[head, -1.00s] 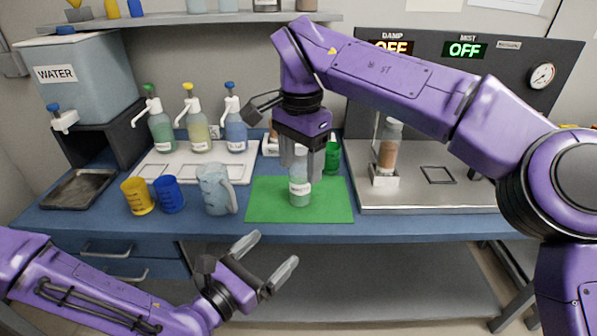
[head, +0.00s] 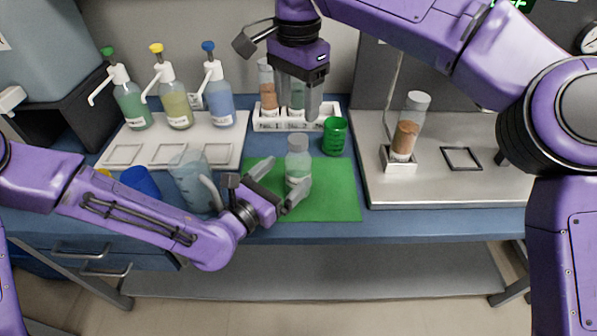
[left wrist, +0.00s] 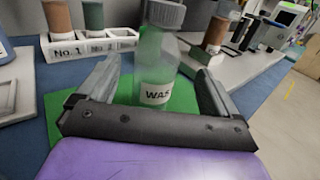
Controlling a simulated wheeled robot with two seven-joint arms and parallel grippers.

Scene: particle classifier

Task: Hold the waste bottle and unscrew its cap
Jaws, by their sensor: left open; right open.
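The waste bottle (head: 298,163), clear with a greenish content and a grey cap (head: 298,144), stands upright on the green mat (head: 335,200). In the left wrist view the bottle (left wrist: 157,65) shows part of its label, "WAS". My left gripper (head: 276,187) is open, low over the mat, with its fingers to either side of the bottle; they look apart from it. In the left wrist view the bottle is between the two fingers (left wrist: 155,95). My right gripper (head: 297,112) is open and empty, above and behind the bottle cap.
A white rack (head: 328,112) with bottles stands behind the mat, beside a green cup (head: 335,136). A clear pitcher (head: 188,180) is left of the mat, close to my left arm. A metal tray (head: 440,190) with a bottle in a holder (head: 400,160) is at right.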

